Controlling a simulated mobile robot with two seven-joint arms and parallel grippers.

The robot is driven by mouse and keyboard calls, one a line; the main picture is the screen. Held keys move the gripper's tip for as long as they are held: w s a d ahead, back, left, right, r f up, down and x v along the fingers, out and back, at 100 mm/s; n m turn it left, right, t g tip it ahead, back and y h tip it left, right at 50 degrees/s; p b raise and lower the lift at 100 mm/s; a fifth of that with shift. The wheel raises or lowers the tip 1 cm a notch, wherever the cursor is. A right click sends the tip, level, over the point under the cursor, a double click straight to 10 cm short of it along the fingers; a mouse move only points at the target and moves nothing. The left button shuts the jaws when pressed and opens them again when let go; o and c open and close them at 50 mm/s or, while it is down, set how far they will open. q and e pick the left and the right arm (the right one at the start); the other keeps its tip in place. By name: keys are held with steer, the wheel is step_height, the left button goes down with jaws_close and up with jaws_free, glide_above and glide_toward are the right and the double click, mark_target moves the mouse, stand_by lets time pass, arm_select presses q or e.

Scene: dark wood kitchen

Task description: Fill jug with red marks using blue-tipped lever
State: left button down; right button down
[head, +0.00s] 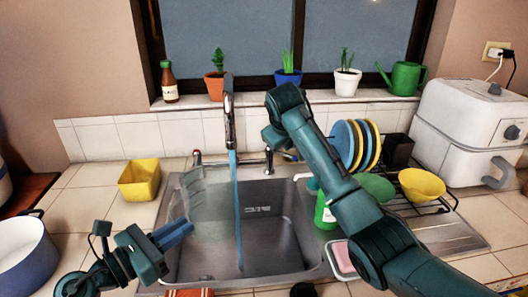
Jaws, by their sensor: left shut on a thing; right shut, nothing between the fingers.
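A clear jug (207,196) is over the left part of the steel sink (182,262); its red marks are not readable. My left gripper (176,231) is shut on the jug at its lower left. A blue water stream (238,215) runs from the tall tap (229,110) down to the sink floor, near the jug's right edge. I cannot tell whether any water enters the jug. A red-tipped lever (197,156) is left of the tap. My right gripper (288,152) is shut and empty beside the right lever post (269,160); the blue tip is hidden or too small to tell.
A yellow tub (140,180) stands left of the sink. A green bottle (325,212), a pink sponge (344,258) and a dish rack (440,206) with plates and a yellow bowl (421,185) are on the right. Potted plants line the sill.

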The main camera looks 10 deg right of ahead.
arm_select(q)
steer(key=x, duration=0.7)
steer(key=shift+a+r, duration=0.1)
steer(key=shift+r, duration=0.05)
stand_by(3.8)
